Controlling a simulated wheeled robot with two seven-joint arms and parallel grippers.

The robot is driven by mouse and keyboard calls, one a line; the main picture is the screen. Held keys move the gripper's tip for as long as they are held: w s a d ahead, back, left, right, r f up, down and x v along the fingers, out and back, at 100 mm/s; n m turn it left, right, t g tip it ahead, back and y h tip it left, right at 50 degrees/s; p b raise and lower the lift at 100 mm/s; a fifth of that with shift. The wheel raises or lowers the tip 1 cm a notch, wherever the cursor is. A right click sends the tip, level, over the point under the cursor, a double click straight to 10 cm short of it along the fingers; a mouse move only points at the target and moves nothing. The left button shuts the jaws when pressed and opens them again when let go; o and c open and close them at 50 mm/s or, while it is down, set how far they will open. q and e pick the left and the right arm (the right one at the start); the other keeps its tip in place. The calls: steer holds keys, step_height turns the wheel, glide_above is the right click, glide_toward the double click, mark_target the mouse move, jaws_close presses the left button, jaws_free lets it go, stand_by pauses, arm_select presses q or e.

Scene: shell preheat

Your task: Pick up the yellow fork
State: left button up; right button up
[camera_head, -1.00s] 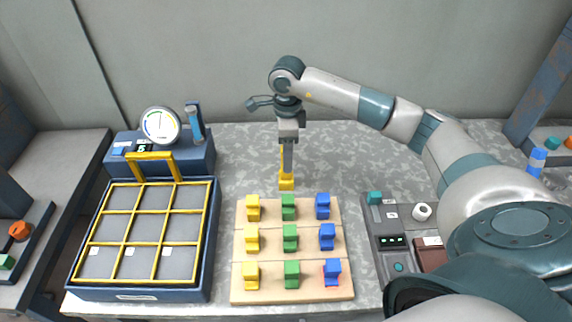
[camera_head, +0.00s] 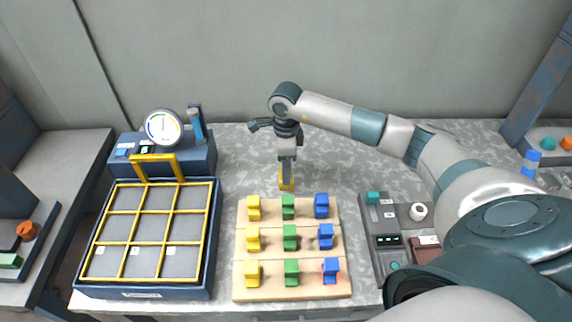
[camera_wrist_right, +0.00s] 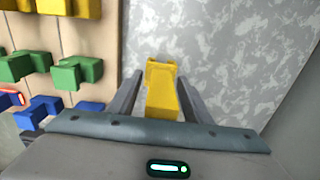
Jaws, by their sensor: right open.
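The yellow fork (camera_head: 287,183) is a small blocky yellow piece on the speckled worktop, just behind the wooden board. My right gripper (camera_head: 287,170) points down over it. In the right wrist view the yellow fork (camera_wrist_right: 161,88) lies between the two fingers of the right gripper (camera_wrist_right: 158,98). The fingers are open, one on each side, with a narrow gap visible at the left. Contact with the fork cannot be made out. My left gripper is not in view.
The wooden board (camera_head: 270,233) holds rows of yellow, green and blue pieces close in front. A blue tray with a yellow grid (camera_head: 214,240) and a gauge (camera_head: 163,127) stand left. A control box (camera_head: 387,242) is at right.

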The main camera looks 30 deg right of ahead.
steer(key=shift+f, duration=0.2)
stand_by(0.3)
jaws_close()
steer(key=shift+r, duration=0.2)
